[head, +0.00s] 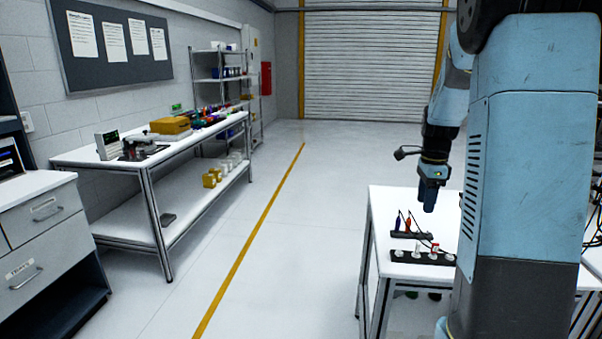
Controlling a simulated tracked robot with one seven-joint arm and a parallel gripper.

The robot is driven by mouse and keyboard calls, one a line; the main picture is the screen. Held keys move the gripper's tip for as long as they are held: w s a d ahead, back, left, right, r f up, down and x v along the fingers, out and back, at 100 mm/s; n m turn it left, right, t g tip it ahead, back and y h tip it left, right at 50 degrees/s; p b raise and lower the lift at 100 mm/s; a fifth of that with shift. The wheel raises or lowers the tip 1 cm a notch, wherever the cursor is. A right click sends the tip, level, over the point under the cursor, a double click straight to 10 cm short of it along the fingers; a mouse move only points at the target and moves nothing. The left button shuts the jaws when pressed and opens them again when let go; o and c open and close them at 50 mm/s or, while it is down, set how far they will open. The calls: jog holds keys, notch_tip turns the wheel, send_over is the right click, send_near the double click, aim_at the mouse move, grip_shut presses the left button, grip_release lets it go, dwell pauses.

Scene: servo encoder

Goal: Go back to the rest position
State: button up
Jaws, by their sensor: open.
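My gripper (430,196) hangs at the end of my blue arm, pointing down. It is above the white table (386,208) on the right, apart from the tabletop. The gap between its fingers is too small to make out, and I see nothing held in it. A black holder with blue and red tools (409,225) stands on the table below it. My own blue column hides the right part of the table.
A black strip with white plugs (423,257) lies nearer on the same table. A long workbench (100,157) with instruments and boxes runs along the left wall. A drawer cabinet (45,230) is at the near left. The floor between, with a yellow line (251,237), is clear.

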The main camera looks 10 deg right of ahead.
jog(key=s+a+r+n+t, duration=0.2)
jog(key=s+a+r+n, duration=0.3)
jog(key=s+a+n, duration=0.4)
jog(key=s+a+r+n+t, duration=0.3)
jog(key=s+a+r+n, duration=0.2)
jog(key=s+a+n, duration=0.5)
jog(key=shift+s+n+t, duration=0.3)
jog(key=shift+s+n, duration=0.6)
jog(key=shift+s, duration=2.3)
jog(key=shift+r, duration=0.1)
